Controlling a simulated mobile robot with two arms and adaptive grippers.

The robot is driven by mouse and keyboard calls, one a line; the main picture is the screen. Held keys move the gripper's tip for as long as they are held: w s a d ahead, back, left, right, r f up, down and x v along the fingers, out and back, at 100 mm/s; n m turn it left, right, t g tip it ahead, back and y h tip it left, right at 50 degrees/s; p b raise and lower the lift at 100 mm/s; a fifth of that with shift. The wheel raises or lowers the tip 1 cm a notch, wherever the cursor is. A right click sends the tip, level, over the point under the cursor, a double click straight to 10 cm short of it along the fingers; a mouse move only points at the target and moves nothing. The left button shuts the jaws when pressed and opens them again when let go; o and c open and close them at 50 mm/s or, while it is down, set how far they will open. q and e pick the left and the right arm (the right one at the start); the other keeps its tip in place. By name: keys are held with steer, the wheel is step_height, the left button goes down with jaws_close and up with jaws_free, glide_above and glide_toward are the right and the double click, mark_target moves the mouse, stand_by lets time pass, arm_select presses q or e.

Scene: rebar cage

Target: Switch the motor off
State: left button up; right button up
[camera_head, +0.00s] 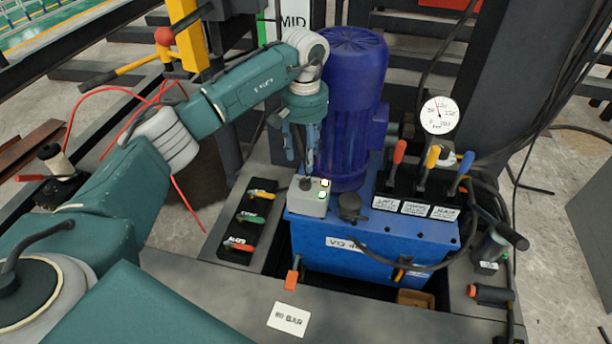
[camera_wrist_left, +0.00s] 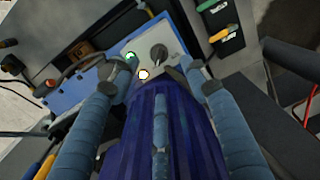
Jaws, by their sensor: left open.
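The motor (camera_head: 350,100) is a tall dark blue ribbed cylinder standing on the blue tank. In front of it is a small grey switch box (camera_head: 308,202) with a dark knob or lever and two lights, one white and one green. The box also shows at the top of the left wrist view (camera_wrist_left: 172,40), with its dark switch (camera_wrist_left: 158,53) between my fingers' directions. My left gripper (camera_head: 300,160) points down just above the box, close to the motor's side. Its fingers are apart and empty. I cannot tell whether a fingertip touches the switch. My right gripper is not in view.
The blue tank (camera_head: 375,245) carries red, yellow and blue levers (camera_head: 432,158) and a round gauge (camera_head: 438,115) at right. A panel of yellow, green and red handles (camera_head: 248,220) lies left of the box. Hoses and cables run along the right.

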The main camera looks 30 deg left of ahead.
mark_target(305, 179)
arm_select(q)
step_height(305, 179, down, 8)
steer(key=shift+r+b, duration=0.1)
steer(key=shift+b, duration=0.2)
steer(key=shift+f, duration=0.75)
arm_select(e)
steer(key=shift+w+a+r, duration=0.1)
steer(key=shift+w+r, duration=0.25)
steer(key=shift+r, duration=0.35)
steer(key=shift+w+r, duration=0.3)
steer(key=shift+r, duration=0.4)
arm_select(q)
steer(key=shift+c, duration=0.5)
steer(key=c, duration=1.1)
